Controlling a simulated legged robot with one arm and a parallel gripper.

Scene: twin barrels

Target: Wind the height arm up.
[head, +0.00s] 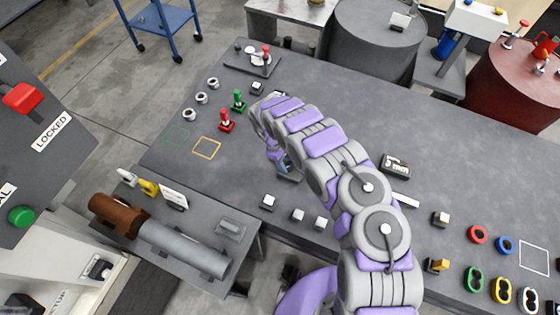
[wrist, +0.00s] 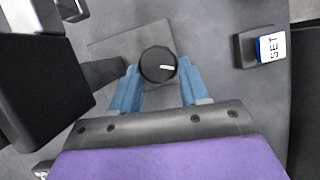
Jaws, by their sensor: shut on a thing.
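A round black knob (wrist: 158,65) with a short white mark on top shows in the wrist view, above a grey plate (wrist: 105,45). It appears to be the part of the height arm I hold; no label on it is readable. My gripper (wrist: 158,76) has its two blue fingers shut on the knob, one on each side. A dark shape runs left from the knob; I cannot tell whether it is a lever or a shadow. In the head view my gripper (head: 287,166) is low over the bench's near side, and my arm hides the knob.
A SET button (wrist: 271,48) stands right of the knob. In the head view, the grey bench (head: 300,95) carries green (head: 239,101) and red (head: 226,121) levers at left and coloured rings (head: 478,234) at right. A pipe (head: 185,248) lies on a lower stand at front left.

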